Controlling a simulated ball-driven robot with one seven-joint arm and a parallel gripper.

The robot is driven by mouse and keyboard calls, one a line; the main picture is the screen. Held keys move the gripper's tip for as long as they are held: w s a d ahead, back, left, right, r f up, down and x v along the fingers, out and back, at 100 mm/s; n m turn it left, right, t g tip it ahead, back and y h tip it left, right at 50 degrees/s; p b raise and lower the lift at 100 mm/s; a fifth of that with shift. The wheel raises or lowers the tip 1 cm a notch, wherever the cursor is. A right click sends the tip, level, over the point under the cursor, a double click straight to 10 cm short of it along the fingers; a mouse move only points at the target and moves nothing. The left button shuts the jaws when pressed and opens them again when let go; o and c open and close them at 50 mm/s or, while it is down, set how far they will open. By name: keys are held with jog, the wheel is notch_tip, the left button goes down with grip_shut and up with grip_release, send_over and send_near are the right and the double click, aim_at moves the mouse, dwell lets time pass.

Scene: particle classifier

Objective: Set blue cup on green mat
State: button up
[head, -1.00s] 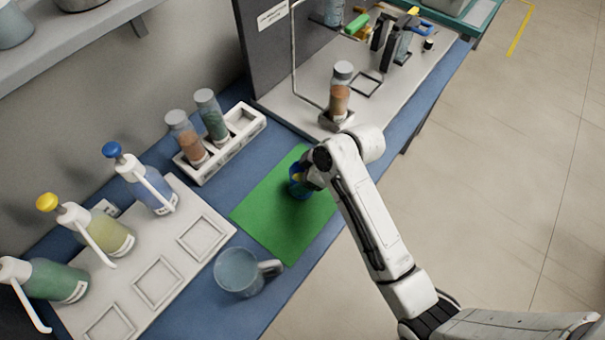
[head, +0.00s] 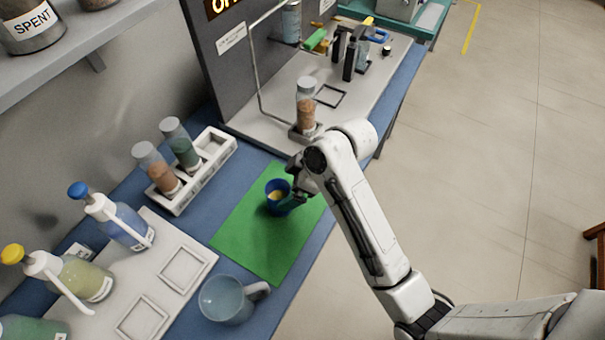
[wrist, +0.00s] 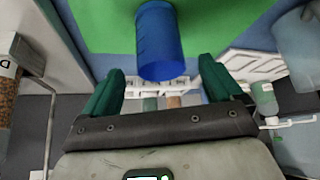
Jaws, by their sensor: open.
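The blue cup (head: 272,188) stands on the green mat (head: 255,240), upright as far as I can tell, with something yellow inside. In the wrist view the blue cup (wrist: 160,40) shows just beyond the fingertips, with the green mat (wrist: 220,22) behind it. My gripper (wrist: 160,66) is open, its two green fingers apart with a gap between them and the cup. In the head view my gripper (head: 291,196) is close at the cup's right side, and its fingers are partly hidden.
A glass mug (head: 225,300) stands by the mat's near edge. A white rack (head: 205,175) with two capped vials is to the left. Pump bottles (head: 125,225) stand on a white tray at lower left. A capped vial (head: 306,105) stands on the grey apparatus base behind.

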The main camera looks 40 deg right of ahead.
jog(key=v, duration=0.6)
jog(key=s+f+m+g+h, duration=0.1)
jog(key=s+f+m, duration=0.2)
jog(key=s, duration=0.3)
jog(key=s+f+m+g+h, duration=0.1)
jog(key=s+f+m+h, duration=0.1)
jog(key=s, duration=0.5)
jog(key=s+d+f+m+g+h, duration=0.1)
jog(key=s+f+m+g, duration=0.1)
jog(key=s+f+m, duration=0.2)
jog(key=s+f, duration=0.1)
jog(key=s, duration=0.1)
jog(key=shift+s+h, duration=0.3)
jog(key=shift+f, duration=0.2)
